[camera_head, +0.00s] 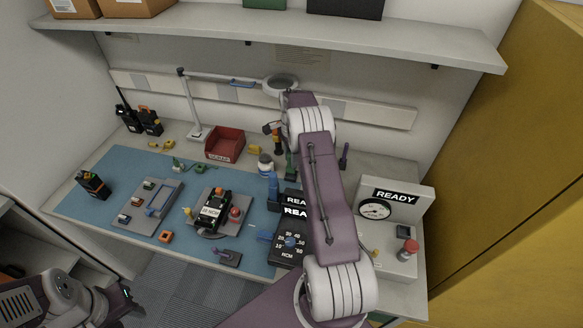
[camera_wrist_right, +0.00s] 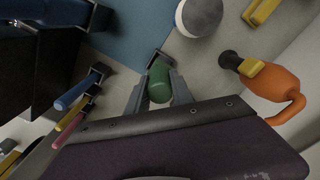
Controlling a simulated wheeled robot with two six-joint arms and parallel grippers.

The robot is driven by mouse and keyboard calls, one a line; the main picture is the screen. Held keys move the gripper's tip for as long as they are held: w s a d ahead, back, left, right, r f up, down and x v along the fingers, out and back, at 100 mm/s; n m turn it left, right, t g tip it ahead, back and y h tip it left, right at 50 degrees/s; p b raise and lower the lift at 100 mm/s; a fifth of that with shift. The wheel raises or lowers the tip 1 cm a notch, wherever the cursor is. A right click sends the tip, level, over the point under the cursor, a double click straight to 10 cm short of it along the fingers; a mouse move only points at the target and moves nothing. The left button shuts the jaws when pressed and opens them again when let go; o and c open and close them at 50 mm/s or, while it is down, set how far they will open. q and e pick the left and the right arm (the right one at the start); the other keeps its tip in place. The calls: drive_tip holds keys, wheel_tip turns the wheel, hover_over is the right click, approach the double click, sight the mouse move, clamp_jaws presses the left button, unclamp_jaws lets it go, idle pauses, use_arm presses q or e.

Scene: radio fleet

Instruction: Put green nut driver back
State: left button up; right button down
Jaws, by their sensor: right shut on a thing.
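The green nut driver shows its rounded green handle (camera_wrist_right: 160,82) in the right wrist view, between the two grey fingers of my right gripper (camera_wrist_right: 158,92), which is shut on it. A small dark bracket (camera_wrist_right: 157,60) shows right behind the handle; I cannot tell whether the driver sits in it. In the head view a bit of green (camera_head: 291,166) shows beside my right arm, which hides most of that area. My left gripper (camera_head: 127,294) is at the lower left, off the bench, and too small and dark to read.
Blue (camera_wrist_right: 75,90) and red (camera_wrist_right: 70,125) handles stand in dark holders left of the gripper. An orange-handled tool (camera_wrist_right: 272,82) and a white-and-grey round item (camera_wrist_right: 198,14) are close by. A red bin (camera_head: 225,144) and a READY tester (camera_head: 396,197) stand on the bench.

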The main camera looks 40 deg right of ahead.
wheel_tip(320, 180, down, 3)
drive_tip(key=shift+a+f+p, duration=0.1)
drive_tip(key=shift+p, duration=0.2)
drive_tip(key=shift+f, duration=0.35)
drive_tip(key=shift+f, duration=0.15)
drive_tip(key=c, duration=1.1)
unclamp_jaws()
drive_tip(key=shift+r, duration=0.3)
wheel_tip(320, 180, up, 12)
drive_tip(key=shift+f+b, duration=0.1)
drive_tip(key=shift+b, duration=0.55)
